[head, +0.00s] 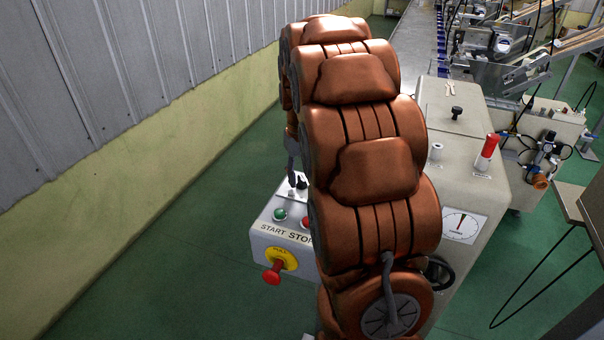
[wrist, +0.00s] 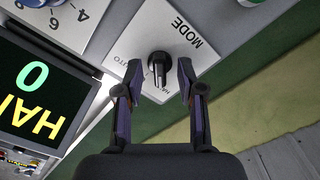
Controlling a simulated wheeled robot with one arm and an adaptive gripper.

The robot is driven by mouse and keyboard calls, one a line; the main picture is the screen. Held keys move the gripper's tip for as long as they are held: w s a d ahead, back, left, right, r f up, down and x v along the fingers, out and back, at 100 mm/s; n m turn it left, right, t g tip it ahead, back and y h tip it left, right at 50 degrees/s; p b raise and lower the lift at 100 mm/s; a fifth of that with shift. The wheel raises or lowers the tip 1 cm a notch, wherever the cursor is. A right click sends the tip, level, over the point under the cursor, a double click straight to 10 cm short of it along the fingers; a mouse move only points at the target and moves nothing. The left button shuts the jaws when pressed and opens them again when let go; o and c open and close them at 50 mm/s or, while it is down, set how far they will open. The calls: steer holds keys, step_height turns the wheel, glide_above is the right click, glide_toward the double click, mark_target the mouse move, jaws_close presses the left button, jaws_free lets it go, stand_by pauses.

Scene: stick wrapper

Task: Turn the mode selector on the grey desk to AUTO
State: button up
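The mode selector is a black knob (wrist: 158,70) on a light plate (wrist: 122,42) marked MODE. In the wrist view its pale pointer line faces down the picture. Lettering that looks like AUTO lies left of the knob; another label below right is partly covered by a finger. My gripper (wrist: 158,77) is open, with one finger on each side of the knob and a visible gap on both sides. In the head view the gripper (head: 292,155) is partly visible beside my arm, above the grey desk (head: 262,236); my arm hides much of the desk.
The desk carries a green START button (head: 280,214), a red STOP button (head: 305,222) and a red emergency stop (head: 273,273) on its front. A screen (wrist: 30,95) and a numbered dial plate (wrist: 75,20) lie left of the selector. Green floor is free at left.

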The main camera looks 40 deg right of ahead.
steer(key=shift+c, duration=0.3)
jaws_close()
steer(key=m+b, duration=0.2)
steer(key=shift+f+m, duration=0.2)
steer(key=shift+m, duration=0.2)
steer(key=m+b, duration=0.2)
steer(key=m, duration=0.3)
steer(key=shift+r+b, duration=0.1)
steer(key=shift+b, duration=0.2)
steer(key=m, duration=0.4)
steer(key=shift+m+b, duration=0.3)
steer(key=shift+m, duration=0.1)
steer(key=m, duration=0.4)
steer(key=shift+r+m, duration=0.1)
steer(key=shift+m, duration=0.3)
